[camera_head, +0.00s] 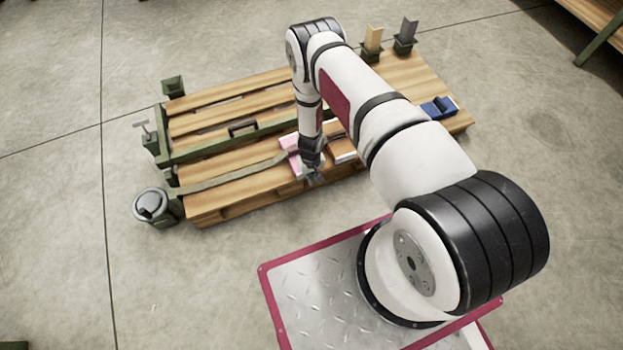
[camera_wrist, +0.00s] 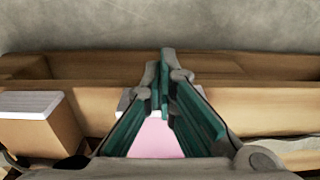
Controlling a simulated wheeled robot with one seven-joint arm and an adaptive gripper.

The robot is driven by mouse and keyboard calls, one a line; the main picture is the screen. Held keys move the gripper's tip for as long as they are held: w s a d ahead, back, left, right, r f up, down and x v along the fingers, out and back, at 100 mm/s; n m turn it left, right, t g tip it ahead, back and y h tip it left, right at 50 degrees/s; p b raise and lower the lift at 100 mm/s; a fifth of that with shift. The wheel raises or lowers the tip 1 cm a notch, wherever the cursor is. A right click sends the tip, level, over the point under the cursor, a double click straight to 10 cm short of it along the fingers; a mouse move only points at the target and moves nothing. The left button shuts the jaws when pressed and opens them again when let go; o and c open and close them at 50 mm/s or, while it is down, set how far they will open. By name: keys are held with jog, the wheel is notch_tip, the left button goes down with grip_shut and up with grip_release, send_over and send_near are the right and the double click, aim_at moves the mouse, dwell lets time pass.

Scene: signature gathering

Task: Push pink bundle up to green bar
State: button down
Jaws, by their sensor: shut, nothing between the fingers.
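The pink bundle (camera_head: 289,142) lies on the wooden slatted table, partly hidden behind my gripper. Pink and white parts of it show on the left of the gripper. In the wrist view a pink face (camera_wrist: 155,142) shows below and between the fingers. The dark green bar (camera_head: 205,147) runs across the table, up and left of the bundle, and carries a dark handle. My gripper (camera_head: 315,179) points down at the table's near side, just right of the bundle. Its fingers are shut and empty, with the tips together in the wrist view (camera_wrist: 166,62). Contact with the bundle cannot be told.
A brown bundle with a white edge (camera_head: 343,150) lies close on the right; it also shows in the wrist view (camera_wrist: 38,118). An olive strip (camera_head: 235,174) reaches toward the pink bundle. A blue block (camera_head: 438,107) lies far right. A round metal pot (camera_head: 151,205) stands at left.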

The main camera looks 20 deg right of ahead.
jog(key=w+b, duration=0.4)
jog(key=w, duration=0.1)
jog(key=shift+w+f+b, duration=0.1)
jog(key=shift+f+b, duration=0.1)
jog(key=shift+b, duration=0.1)
jog(key=shift+w+r+b, duration=0.2)
jog(key=shift+w+b, duration=0.15)
jog(key=shift+w, duration=0.1)
jog(key=shift+s, duration=0.1)
